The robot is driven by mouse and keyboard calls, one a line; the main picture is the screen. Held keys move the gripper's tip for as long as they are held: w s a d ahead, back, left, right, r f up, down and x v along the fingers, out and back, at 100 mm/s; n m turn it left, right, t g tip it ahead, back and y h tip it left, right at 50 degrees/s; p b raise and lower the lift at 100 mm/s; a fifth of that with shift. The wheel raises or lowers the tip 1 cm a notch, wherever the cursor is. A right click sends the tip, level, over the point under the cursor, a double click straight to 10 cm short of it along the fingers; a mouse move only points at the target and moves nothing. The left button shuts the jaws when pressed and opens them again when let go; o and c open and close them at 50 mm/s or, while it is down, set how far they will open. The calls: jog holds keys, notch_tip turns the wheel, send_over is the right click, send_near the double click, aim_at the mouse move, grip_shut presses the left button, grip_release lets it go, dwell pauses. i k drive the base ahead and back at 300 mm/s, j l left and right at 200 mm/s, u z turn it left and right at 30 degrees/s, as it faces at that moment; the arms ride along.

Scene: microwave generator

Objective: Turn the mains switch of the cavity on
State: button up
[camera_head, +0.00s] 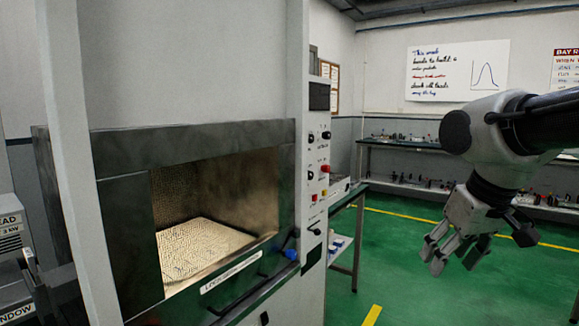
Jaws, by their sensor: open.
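The cavity (200,195) is a large grey unit with an open front and a pale perforated floor inside. A narrow control panel (319,165) runs up its right side. The panel carries a dark display, small black knobs, a red knob (325,168), a small red button (314,198) and a black switch-like handle (315,231) lower down. I cannot read their labels, so I cannot tell for sure which one is the mains switch. My gripper (452,258) is open and empty, hanging over the green floor to the right of the panel and apart from it.
A table (342,204) stands just behind the panel's right side. Shelves (405,146) with small parts line the back wall under a whiteboard (457,70). A blue knob (290,254) is at the cavity's lower right edge. The green floor (400,285) between panel and gripper is clear.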

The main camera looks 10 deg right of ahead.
aim_at(326, 168)
jog(key=i+z, duration=0.3)
jog(key=i, duration=0.8)
